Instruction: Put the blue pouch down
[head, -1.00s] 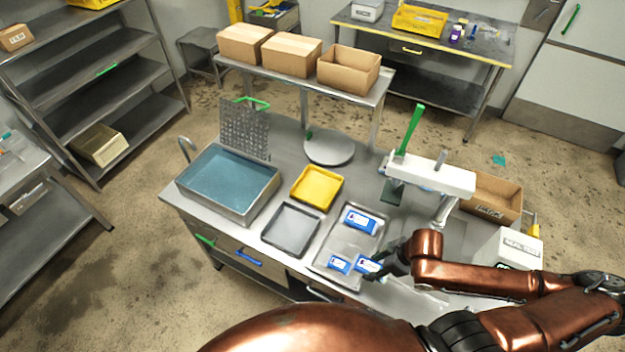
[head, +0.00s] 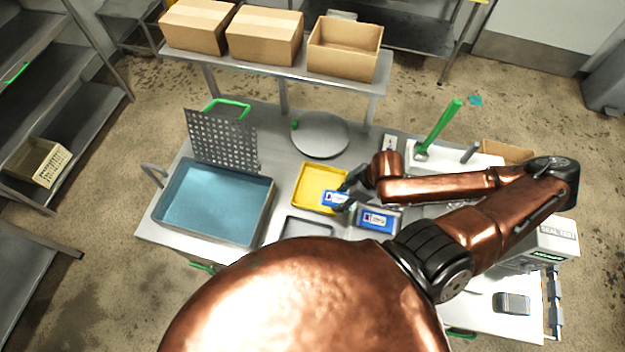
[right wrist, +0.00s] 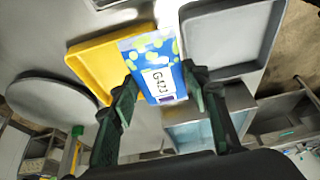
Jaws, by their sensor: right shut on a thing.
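My right gripper (head: 350,186) is shut on a blue pouch (head: 336,199) with a white label. In the head view the pouch overlaps the lower right part of the yellow tray (head: 308,178). In the right wrist view the fingers (right wrist: 160,85) grip the pouch (right wrist: 150,55) from both sides, and it hangs in front of the yellow tray (right wrist: 92,60) and the grey tray (right wrist: 228,42). Its height above the trays is hard to judge. Another blue pouch (head: 378,219) lies to the right. My left gripper is not in view.
A water-filled basin (head: 210,205) stands left of the yellow tray, with a perforated plate (head: 222,140) behind it. A round plate (head: 320,136) lies behind the yellow tray. Cardboard boxes (head: 264,36) stand on the raised shelf. My arm hides much of the front.

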